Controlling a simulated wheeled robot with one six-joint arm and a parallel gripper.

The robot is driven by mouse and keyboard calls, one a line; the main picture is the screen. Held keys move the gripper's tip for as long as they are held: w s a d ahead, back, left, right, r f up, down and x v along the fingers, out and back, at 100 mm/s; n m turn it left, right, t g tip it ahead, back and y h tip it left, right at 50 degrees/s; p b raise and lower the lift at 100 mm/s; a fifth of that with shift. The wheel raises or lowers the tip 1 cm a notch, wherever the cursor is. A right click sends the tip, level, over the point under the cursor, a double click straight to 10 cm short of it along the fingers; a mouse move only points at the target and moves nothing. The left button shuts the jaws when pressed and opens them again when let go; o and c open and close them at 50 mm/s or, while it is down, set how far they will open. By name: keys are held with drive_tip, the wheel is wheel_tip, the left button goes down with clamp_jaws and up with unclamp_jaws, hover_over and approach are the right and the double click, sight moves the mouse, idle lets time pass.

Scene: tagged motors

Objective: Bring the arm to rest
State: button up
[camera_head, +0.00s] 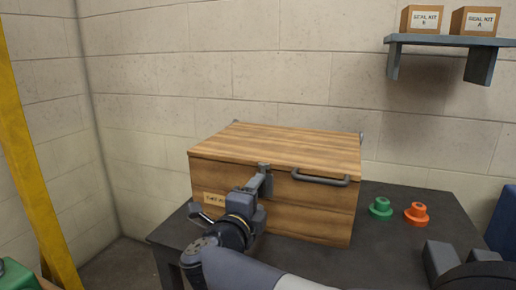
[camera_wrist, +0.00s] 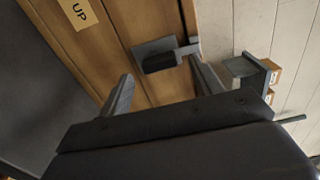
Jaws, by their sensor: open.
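My gripper (camera_head: 235,200) is in front of the wooden box (camera_head: 325,222), near the metal latch (camera_head: 264,172) on its front. In the wrist view the two fingers of my gripper (camera_wrist: 160,76) are spread apart with nothing between them, and the latch (camera_wrist: 160,54) with its dark knob lies just beyond the fingertips. I cannot tell whether a finger touches the box. The box lid (camera_head: 285,145) is down. My forearm crosses the bottom of the head view and hides part of the table and the box's lower front.
The box stands on a dark table (camera_head: 385,240). A grey handle (camera_head: 320,179) sticks out of its front. A green flanged part (camera_head: 380,208) and an orange one (camera_head: 416,213) stand right of it. A wall shelf (camera_head: 450,42) holds two cartons. A yellow post (camera_head: 35,170) rises at left.

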drive_tip(key=p+v, duration=0.2)
drive_tip(key=v, duration=0.7)
drive_tip(key=shift+n, duration=0.4)
drive_tip(key=b+x, duration=0.1)
drive_tip(key=x, duration=1)
drive_tip(key=shift+r+b, duration=0.2)
drive_tip(key=shift+b, duration=0.1)
drive_tip(key=n+p, duration=0.3)
drive_tip(key=n, duration=0.1)
drive_tip(key=shift+s+r, duration=0.1)
drive_tip(key=n+p, duration=0.3)
drive_tip(key=n, duration=0.1)
drive_tip(key=shift+n, duration=0.3)
drive_tip(key=n+p, duration=0.3)
drive_tip(key=n, duration=0.1)
drive_tip(key=shift+a+n, duration=0.15)
drive_tip(key=shift+n, duration=0.25)
drive_tip(key=shift+n+p, duration=0.85)
drive_tip(key=shift+n, duration=1.15)
